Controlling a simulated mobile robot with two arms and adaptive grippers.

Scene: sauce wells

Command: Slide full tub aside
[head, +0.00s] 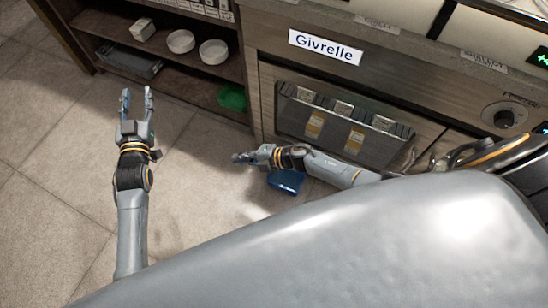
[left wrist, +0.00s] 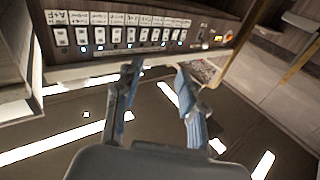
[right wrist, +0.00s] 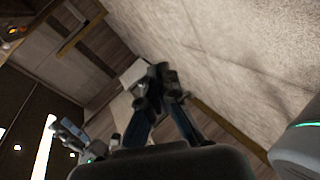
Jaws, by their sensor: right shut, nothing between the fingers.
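I cannot tell which thing is the full tub. Several metal tubs with tan labels (head: 314,124) show at the opening in the front of the counter in the head view; their contents are not clear. My left gripper (head: 137,98) is open and empty above the floor, left of the counter. Its spread fingers also show in the left wrist view (left wrist: 157,98). My right gripper (head: 238,157) is shut and empty, in front of the counter and pointing left. It also shows in the right wrist view (right wrist: 162,85).
The counter bears a "Givrelle" sign (head: 325,46) and a knob (head: 505,116). A shelf unit at upper left holds white bowls (head: 213,52), a dark tray (head: 130,62) and a green container (head: 232,97). A blue object (head: 287,181) sits below my right arm. The floor at left is clear.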

